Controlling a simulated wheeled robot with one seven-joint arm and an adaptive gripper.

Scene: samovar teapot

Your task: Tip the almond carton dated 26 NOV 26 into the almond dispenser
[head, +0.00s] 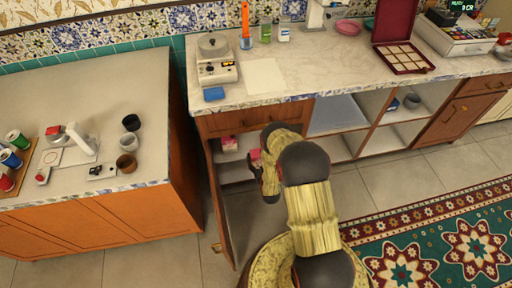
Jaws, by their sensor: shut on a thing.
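My gripper (258,167) is low in front of the open lower cabinet, partly hidden behind my own arm. It is shut on a small red carton (254,155), of which only a part shows at the left of my wrist. Another red and white carton (228,143) stands on the cabinet shelf just left of it. No date can be read on either carton. I cannot tell which thing is the almond dispenser; a white appliance with a round metal top (217,68) stands on the counter above.
The counter (300,65) also bears a blue block (214,94), an orange utensil (246,30) and a red box (397,40). An open cabinet door (222,215) stands left of my arm. Cups (127,163) sit on the left counter. A patterned rug (440,240) lies right.

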